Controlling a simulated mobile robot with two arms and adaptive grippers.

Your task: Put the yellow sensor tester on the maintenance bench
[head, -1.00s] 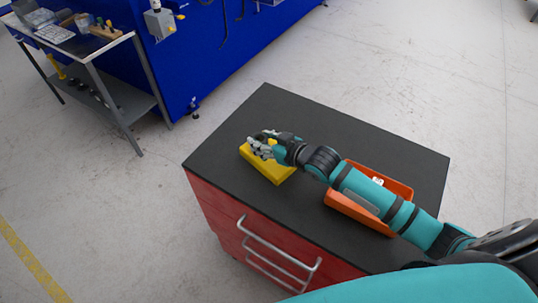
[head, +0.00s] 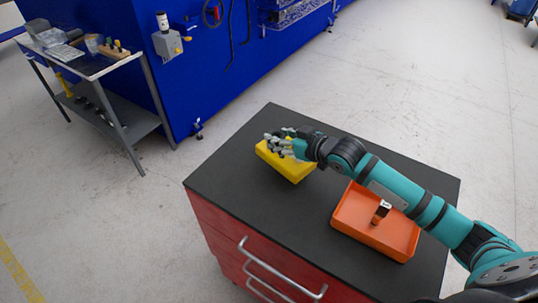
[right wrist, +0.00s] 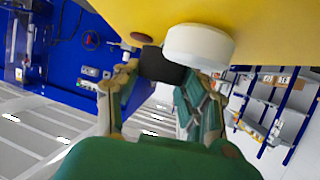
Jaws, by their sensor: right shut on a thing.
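The yellow sensor tester (head: 283,165) is held a little above the black top of the red cabinet (head: 235,165). My right gripper (head: 284,142) is shut on it from above, and the fingers cover part of its upper face. In the right wrist view the tester's yellow body (right wrist: 250,25) fills the top, with a white round part (right wrist: 198,45) and a black part (right wrist: 160,66) by the fingers (right wrist: 155,100). A grey bench (head: 92,65), likely the maintenance bench, stands at the far left. My left gripper is not in view.
An orange tray (head: 360,235) with a small dark and white item lies on the cabinet under my right forearm. The bench top holds several small items and a wooden block. A blue machine (head: 215,70) stands behind the bench. Open floor (head: 110,210) lies between cabinet and bench.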

